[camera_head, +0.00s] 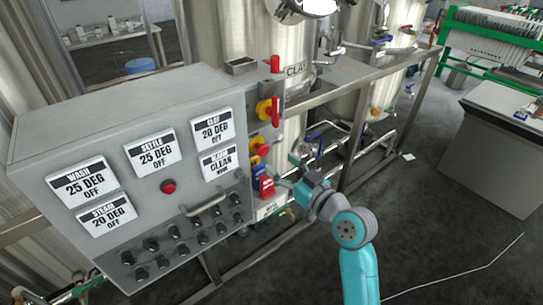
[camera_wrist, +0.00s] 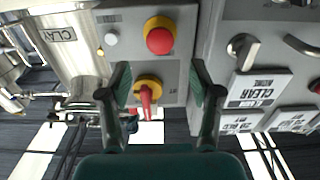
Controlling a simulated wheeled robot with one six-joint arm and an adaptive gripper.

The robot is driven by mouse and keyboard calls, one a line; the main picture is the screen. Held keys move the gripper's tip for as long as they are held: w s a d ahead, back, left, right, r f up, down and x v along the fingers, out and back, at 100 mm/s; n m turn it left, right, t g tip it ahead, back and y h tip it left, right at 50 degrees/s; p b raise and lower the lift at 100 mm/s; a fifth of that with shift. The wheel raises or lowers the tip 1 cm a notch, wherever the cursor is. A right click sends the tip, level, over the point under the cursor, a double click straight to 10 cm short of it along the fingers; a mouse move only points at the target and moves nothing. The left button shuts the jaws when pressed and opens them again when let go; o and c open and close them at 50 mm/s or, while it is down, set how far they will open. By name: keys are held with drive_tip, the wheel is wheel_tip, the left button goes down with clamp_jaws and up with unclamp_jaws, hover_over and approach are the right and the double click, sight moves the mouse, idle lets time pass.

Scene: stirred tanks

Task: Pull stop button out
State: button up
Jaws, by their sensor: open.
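The stop button is a red mushroom head on a yellow collar; in the wrist view the stop button (camera_wrist: 159,40) is at the top centre of a grey box face. In the head view the stop button (camera_head: 258,148) is on the side box right of the big panel, partly seen. A red rotary handle on a yellow disc (camera_wrist: 148,92) sits beside it on the same face; it shows above the button in the head view (camera_head: 268,111). My gripper (camera_wrist: 160,70) is open and empty, its fingers either side of the rotary handle in view. In the head view my gripper (camera_head: 287,181) is below and right of the button.
The big grey control panel (camera_head: 110,125) with labels, knobs and a small red button (camera_head: 168,186) is at the left. Red and blue parts (camera_head: 263,184) hang below the stop button. Steel tanks (camera_head: 245,45) and frame rails (camera_head: 345,75) stand behind.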

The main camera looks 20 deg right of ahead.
drive_tip(key=shift+v, duration=1.9)
drive_tip(key=s+a+f+m+g+h, duration=0.2)
drive_tip(key=s+f+m+h, duration=0.3)
drive_tip(key=s+f, duration=1.3)
drive_tip(key=s+r, duration=0.1)
drive_tip(key=s, duration=1.1)
drive_tip(key=s+a+r+n, duration=0.1)
drive_tip(key=s, duration=1.1)
drive_tip(key=shift+a+r+h, duration=0.25)
drive_tip(key=shift+a+h, duration=0.05)
drive_tip(key=shift+a, duration=0.05)
drive_tip(key=shift+s, duration=0.1)
